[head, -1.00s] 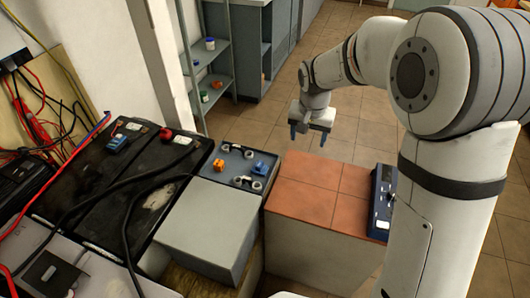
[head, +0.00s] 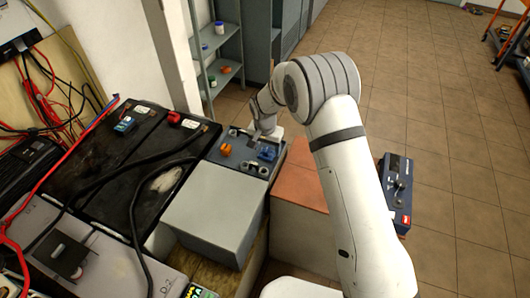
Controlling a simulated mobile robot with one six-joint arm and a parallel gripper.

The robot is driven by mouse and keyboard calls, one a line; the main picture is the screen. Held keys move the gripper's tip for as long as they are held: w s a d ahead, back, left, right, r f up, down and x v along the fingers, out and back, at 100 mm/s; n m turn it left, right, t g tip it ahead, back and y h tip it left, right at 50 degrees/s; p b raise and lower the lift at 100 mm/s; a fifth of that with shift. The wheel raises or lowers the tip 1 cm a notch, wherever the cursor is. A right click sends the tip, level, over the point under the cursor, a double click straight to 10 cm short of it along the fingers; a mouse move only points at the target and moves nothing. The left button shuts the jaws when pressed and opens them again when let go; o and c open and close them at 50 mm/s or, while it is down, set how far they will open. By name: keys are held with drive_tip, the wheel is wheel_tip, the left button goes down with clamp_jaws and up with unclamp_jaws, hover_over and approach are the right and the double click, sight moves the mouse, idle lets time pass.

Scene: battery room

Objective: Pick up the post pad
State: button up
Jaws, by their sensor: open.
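A grey tray (head: 233,160) beside the black batteries holds an orange piece (head: 225,149), a blue piece (head: 267,153) and pale ring-shaped pieces (head: 246,166). I cannot tell for sure which of these is the post pad. My gripper (head: 258,139) is open over the far part of the tray, close to the blue piece. My wrist and arm partly hide its fingers and the tray's far right corner. Whether it touches anything is too small to tell.
Black batteries (head: 92,170) with cables lie left. A grey box (head: 210,215) stands in front of the tray. A shelf (head: 222,72) stands behind.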

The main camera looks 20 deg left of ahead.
sight(267, 149)
drive_tip(key=shift+w+f, duration=0.1)
drive_tip(key=shift+f, duration=0.85)
drive_tip(key=c, duration=0.7)
drive_tip(key=shift+c, duration=0.2)
wheel_tip(267, 149, up, 10)
drive_tip(key=shift+r, duration=0.1)
